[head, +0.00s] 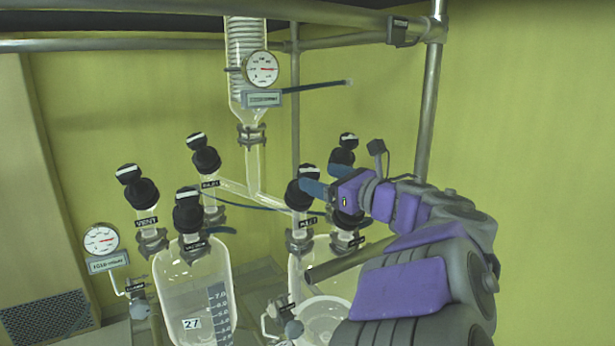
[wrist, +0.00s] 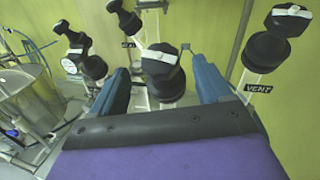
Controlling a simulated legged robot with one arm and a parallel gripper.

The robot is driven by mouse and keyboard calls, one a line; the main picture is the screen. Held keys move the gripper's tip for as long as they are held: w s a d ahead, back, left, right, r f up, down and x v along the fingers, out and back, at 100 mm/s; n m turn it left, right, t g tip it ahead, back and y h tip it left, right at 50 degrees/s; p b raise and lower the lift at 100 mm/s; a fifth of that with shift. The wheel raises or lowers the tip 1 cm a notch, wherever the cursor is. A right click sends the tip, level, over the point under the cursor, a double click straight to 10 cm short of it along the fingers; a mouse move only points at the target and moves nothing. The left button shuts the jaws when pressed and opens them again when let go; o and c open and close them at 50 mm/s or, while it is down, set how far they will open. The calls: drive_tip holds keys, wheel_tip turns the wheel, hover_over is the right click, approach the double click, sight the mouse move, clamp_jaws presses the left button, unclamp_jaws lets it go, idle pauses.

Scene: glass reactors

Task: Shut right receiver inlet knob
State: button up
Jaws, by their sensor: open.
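The right receiver inlet knob (head: 303,183) is black with a white-marked top and stands above an INLET label on the right glass vessel. My gripper (head: 313,189) comes in from the right in the head view, with its blue fingers beside this knob. In the wrist view the black knob (wrist: 160,72) sits between my two open blue fingers (wrist: 163,88), with a visible gap on each side. Its white top marking is seen from above. I cannot tell whether either finger touches it.
A VENT knob (wrist: 270,45) stands close to my right finger in the wrist view. Another knob (head: 347,205) is close below my gripper. The left receiver (head: 190,290) carries several similar knobs. A glass column (head: 247,60) with a gauge and metal frame bars (head: 432,100) stand nearby.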

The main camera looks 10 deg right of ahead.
sight(314, 175)
drive_tip(key=x, duration=0.5)
drive_tip(key=shift+w, duration=0.15)
drive_tip(key=shift+c, duration=0.3)
drive_tip(key=c, duration=0.9)
